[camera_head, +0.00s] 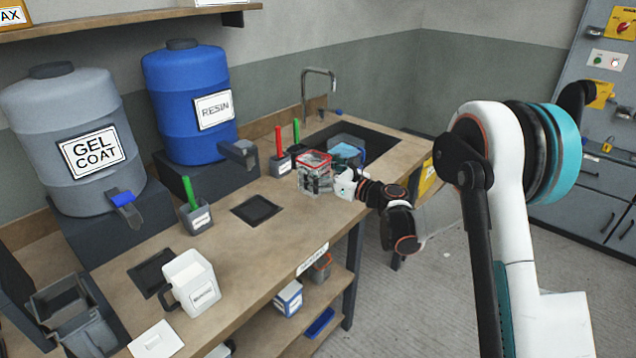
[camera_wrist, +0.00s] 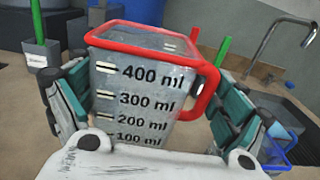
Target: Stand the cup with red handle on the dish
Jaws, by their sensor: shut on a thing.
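The cup with red handle (camera_head: 316,181) is a clear, square measuring cup with a red rim, on the far part of the bench near the sink. It also shows in the wrist view (camera_wrist: 135,95), upright, with its millilitre marks facing me and its red handle to the right. My gripper (camera_head: 338,184) is shut on the cup, with its teal-padded fingers (camera_wrist: 150,105) on either side. Whether the cup's base touches the bench is hidden. A dark square dish (camera_head: 256,209) lies empty on the bench, left of the cup; a second dark square (camera_head: 148,275) lies nearer.
A white mug (camera_head: 190,283) stands at the near dark square. Grey holders with green (camera_head: 196,215) and red (camera_head: 280,163) sticks stand behind. A grey gel coat drum (camera_head: 70,140) and blue resin drum (camera_head: 190,100) line the back. The sink (camera_head: 375,142) is beyond the cup.

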